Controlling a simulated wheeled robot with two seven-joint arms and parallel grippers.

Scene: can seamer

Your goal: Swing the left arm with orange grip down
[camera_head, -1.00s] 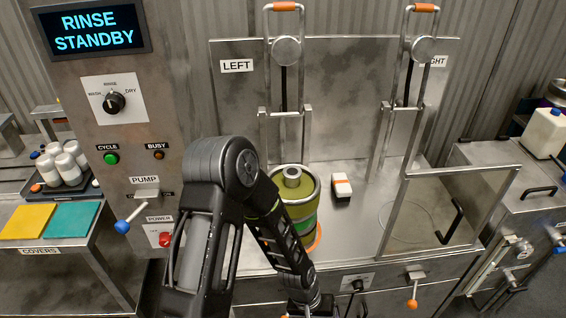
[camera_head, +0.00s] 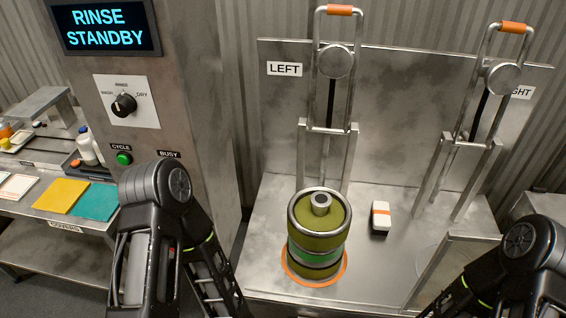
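The left swing arm (camera_head: 331,85) is a metal frame beside the LEFT sign (camera_head: 284,69). It stands upright, with its orange grip (camera_head: 339,10) at the top and a round metal disc (camera_head: 336,61) below the grip. A green and olive can stack (camera_head: 316,243) with a metal top stands in front of it on an orange ring (camera_head: 341,272). The right swing arm (camera_head: 490,85), with its own orange grip (camera_head: 513,27), is also up. My two arms show at the lower left and lower right, but both grippers are outside the picture, below its edge.
A small white block with an orange band (camera_head: 380,216) lies on the metal deck (camera_head: 270,210) right of the stack. A clear guard frame (camera_head: 440,262) stands at the right. The control column with its RINSE STANDBY screen (camera_head: 106,28) stands left. A side table holds yellow (camera_head: 61,195) and teal covers (camera_head: 96,201).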

